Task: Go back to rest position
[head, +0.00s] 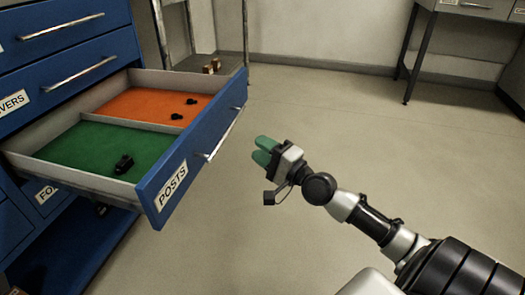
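My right gripper (264,150) has green fingertips and shows in the middle of the head view. Its arm comes in from the lower right. It is in front of the open drawer, to the right of the drawer's handle, and apart from it. The two fingers lie close together with nothing visible between them, but the angle does not show whether they touch. My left gripper is out of the view.
A blue cabinet (65,48) stands at the left with its POSTS drawer (196,152) pulled open. The drawer has a green section and an orange section with small black parts. A grey-legged bench (427,57) stands at the back right. The floor between is clear.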

